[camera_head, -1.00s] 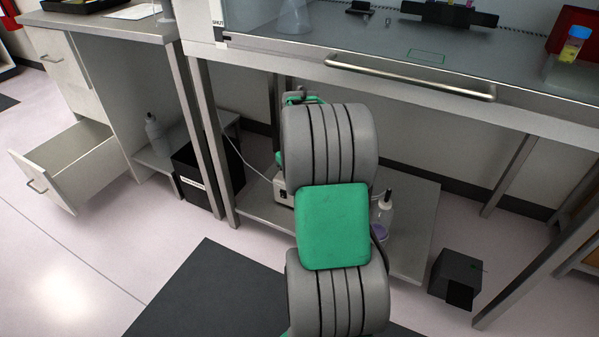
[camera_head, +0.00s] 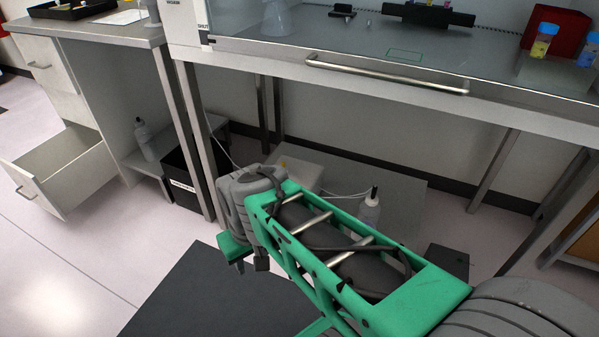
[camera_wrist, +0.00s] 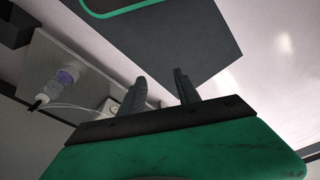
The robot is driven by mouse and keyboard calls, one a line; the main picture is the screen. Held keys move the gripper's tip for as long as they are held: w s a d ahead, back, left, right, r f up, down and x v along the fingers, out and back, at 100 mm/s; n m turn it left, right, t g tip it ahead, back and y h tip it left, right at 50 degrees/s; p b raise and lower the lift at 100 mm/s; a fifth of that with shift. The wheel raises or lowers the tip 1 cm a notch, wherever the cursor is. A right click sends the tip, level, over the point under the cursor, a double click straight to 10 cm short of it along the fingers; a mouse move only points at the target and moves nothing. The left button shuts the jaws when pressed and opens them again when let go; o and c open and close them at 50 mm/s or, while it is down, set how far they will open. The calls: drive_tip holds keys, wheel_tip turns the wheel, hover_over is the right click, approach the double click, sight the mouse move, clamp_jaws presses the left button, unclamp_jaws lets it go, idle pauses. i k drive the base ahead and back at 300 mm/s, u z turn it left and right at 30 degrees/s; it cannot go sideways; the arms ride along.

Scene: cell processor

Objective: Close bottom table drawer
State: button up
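The bottom drawer (camera_head: 38,195) of the white table cabinet is pulled well out at the left of the head view. Its silver handle (camera_head: 25,192) is on the front panel. My gripper (camera_head: 250,266) is in mid-air right of the drawer, well apart from it and above the floor by the dark mat. In the wrist view my gripper (camera_wrist: 160,76) has its two dark fingers spread with nothing between them, so it is open. The drawer does not show in the wrist view.
The upper drawers (camera_head: 45,65) are shut. A black bin (camera_head: 190,180) and table legs stand between cabinet and hood. A low shelf holds a bottle (camera_head: 369,212) and a white device (camera_head: 300,172). Floor in front of the drawer is clear, with a dark mat (camera_head: 205,285) to its right.

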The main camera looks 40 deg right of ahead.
sight(57, 175)
drive_tip(key=z, duration=0.35)
drive_tip(key=k, duration=0.35)
drive_tip(key=u, duration=0.5)
drive_tip(key=i, duration=1.3)
drive_tip(key=z, duration=1.85)
drive_tip(key=k, duration=0.8)
drive_tip(key=u, duration=0.3)
